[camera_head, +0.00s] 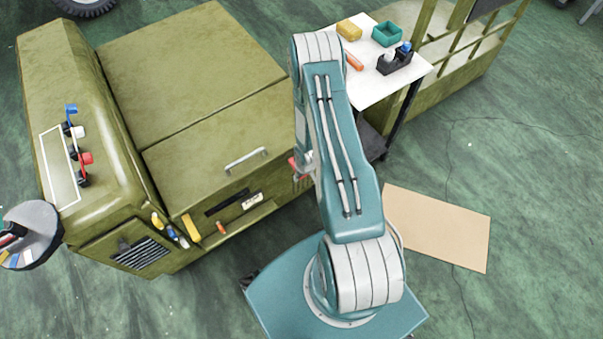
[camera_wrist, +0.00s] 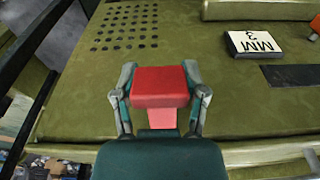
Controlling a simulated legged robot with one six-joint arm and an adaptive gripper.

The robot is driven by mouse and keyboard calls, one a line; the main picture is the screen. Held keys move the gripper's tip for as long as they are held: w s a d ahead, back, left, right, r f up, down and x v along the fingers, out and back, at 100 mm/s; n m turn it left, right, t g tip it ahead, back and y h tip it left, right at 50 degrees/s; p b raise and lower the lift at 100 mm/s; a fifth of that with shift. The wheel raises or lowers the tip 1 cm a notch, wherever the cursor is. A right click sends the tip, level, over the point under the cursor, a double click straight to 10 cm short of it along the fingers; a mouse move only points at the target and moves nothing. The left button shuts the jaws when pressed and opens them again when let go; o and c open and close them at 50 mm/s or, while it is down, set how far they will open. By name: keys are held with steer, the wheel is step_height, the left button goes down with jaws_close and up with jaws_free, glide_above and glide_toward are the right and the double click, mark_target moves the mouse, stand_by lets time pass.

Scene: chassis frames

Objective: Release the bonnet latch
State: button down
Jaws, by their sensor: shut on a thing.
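The bonnet latch shows as a red block in the wrist view (camera_wrist: 160,90), in front of the olive panel (camera_wrist: 200,110). My gripper (camera_wrist: 160,74) is shut on it, with one grey finger at each side. In the head view a small red part of the latch (camera_head: 293,166) shows at the right end of the vehicle's olive side, just left of my arm. My arm hides most of the gripper there. The olive bonnet (camera_head: 185,70) lies flat and looks closed. A silver handle (camera_head: 245,160) sits on its near part.
A labelled plate (camera_wrist: 253,44) and a dark slot (camera_wrist: 290,75) are on the panel right of my gripper; round holes (camera_wrist: 125,27) are at upper left. A white-topped cart (camera_head: 385,85) with small items stands beyond my arm. A tan sheet (camera_head: 437,228) lies on the floor.

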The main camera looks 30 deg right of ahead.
steer(key=shift+w+r, duration=0.1)
steer(key=shift+w, duration=0.3)
steer(key=shift+c, duration=0.6)
jaws_free()
steer(key=shift+s, duration=0.1)
steer(key=shift+s, duration=0.1)
steer(key=r, duration=0.4)
steer(key=s+r, duration=0.1)
steer(key=r, duration=0.2)
steer(key=s+r, duration=0.1)
steer(key=r, duration=0.3)
steer(key=shift+r, duration=0.3)
steer(key=shift+w, duration=0.1)
